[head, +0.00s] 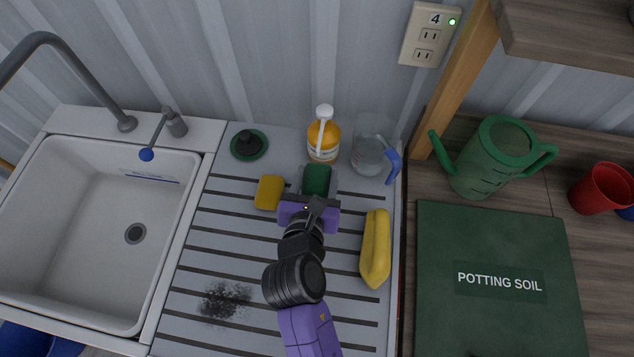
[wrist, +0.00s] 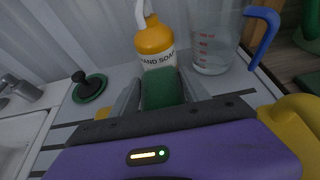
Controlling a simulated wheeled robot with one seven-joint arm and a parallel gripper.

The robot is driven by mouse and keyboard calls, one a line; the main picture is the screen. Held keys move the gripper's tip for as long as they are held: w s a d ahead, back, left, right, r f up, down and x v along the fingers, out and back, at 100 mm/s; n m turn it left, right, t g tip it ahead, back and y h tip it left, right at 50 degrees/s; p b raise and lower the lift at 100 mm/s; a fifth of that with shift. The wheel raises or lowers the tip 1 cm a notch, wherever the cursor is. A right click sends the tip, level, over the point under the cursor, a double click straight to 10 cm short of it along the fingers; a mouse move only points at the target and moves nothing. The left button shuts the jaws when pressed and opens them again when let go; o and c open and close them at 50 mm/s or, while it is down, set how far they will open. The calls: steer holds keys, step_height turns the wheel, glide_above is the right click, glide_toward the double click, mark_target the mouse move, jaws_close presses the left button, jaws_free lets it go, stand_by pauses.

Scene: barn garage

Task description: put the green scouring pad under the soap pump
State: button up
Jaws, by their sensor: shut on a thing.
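The soap pump (head: 323,138) is an orange bottle with a white pump head, standing upright at the back of the ribbed drainboard. It also shows in the wrist view (wrist: 154,40), labelled hand soap. The green scouring pad (head: 317,180) is between the fingers of my gripper (head: 318,184), just in front of the bottle. In the wrist view the pad (wrist: 161,88) is gripped between both fingers and covers the bottle's lower part. My gripper is shut on the pad. Whether the pad touches the bottle or the board is hidden.
A yellow sponge (head: 269,192) lies left of my gripper, and a dark plug on a green disc (head: 249,144) behind it. A clear jug with blue handle (head: 374,155) stands right of the bottle. The sink (head: 100,220) is left.

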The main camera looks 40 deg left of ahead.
mark_target(317, 186)
step_height(317, 186, down, 4)
steer(key=shift+r, duration=0.1)
steer(key=shift+w+a+f, duration=0.15)
steer(key=shift+f, duration=0.05)
steer(key=shift+f, duration=0.1)
steer(key=o, duration=1.3)
steer(key=v, duration=1.2)
